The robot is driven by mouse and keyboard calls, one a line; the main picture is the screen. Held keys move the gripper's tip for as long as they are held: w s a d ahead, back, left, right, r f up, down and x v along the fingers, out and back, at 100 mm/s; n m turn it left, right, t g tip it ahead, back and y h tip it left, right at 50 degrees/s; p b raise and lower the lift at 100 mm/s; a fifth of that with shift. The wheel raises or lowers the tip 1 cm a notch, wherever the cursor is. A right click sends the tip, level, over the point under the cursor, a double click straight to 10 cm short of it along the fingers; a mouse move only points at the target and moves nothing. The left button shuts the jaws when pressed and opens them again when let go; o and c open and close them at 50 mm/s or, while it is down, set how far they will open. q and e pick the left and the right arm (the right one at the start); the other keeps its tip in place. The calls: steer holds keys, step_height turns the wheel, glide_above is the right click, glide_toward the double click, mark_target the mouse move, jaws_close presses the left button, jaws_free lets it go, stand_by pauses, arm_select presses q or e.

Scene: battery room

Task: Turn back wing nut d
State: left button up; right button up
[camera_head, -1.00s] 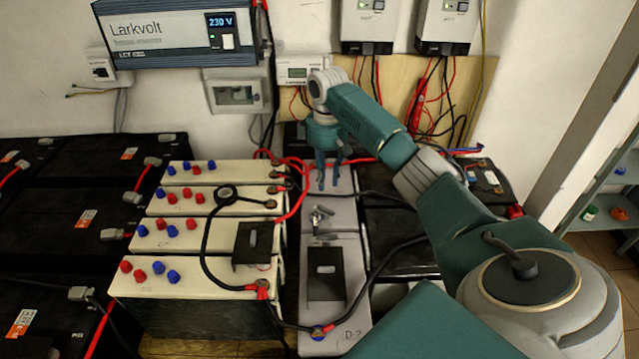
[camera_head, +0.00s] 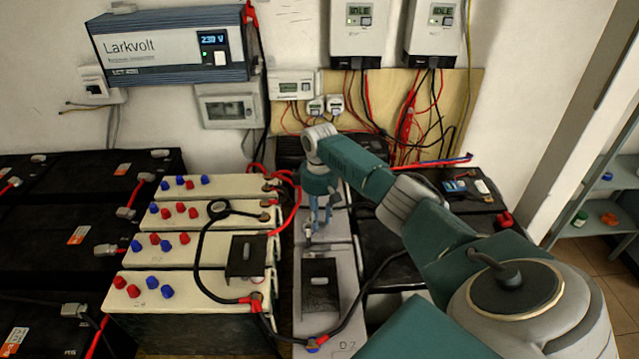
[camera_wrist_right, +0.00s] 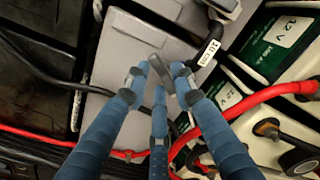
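My right gripper (camera_head: 318,228) points down over the row of grey batteries (camera_head: 340,258), close to a small metal fitting (camera_head: 307,236) that looks like a wing nut. In the right wrist view its three blue fingers (camera_wrist_right: 160,82) stand apart around a grey metal piece (camera_wrist_right: 159,70), apparently the same fitting. I cannot tell whether they touch it. My left gripper is not in view.
Cream batteries (camera_head: 190,258) with red and blue caps stand at left, beside a black cable (camera_head: 203,250). Red cables (camera_wrist_right: 235,110) run close to the fingers in the wrist view. Black batteries flank both sides.

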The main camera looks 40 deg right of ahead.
steer(key=shift+c, duration=0.5)
steer(key=c, duration=0.4)
jaws_close()
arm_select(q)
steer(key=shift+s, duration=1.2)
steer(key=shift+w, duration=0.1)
arm_select(e)
steer(key=n, duration=0.3)
steer(key=shift+w+r+p, duration=0.1)
steer(key=shift+p, duration=0.2)
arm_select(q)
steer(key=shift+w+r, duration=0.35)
arm_select(e)
steer(key=shift+n, duration=1.9)
steer(key=shift+w+a, duration=0.1)
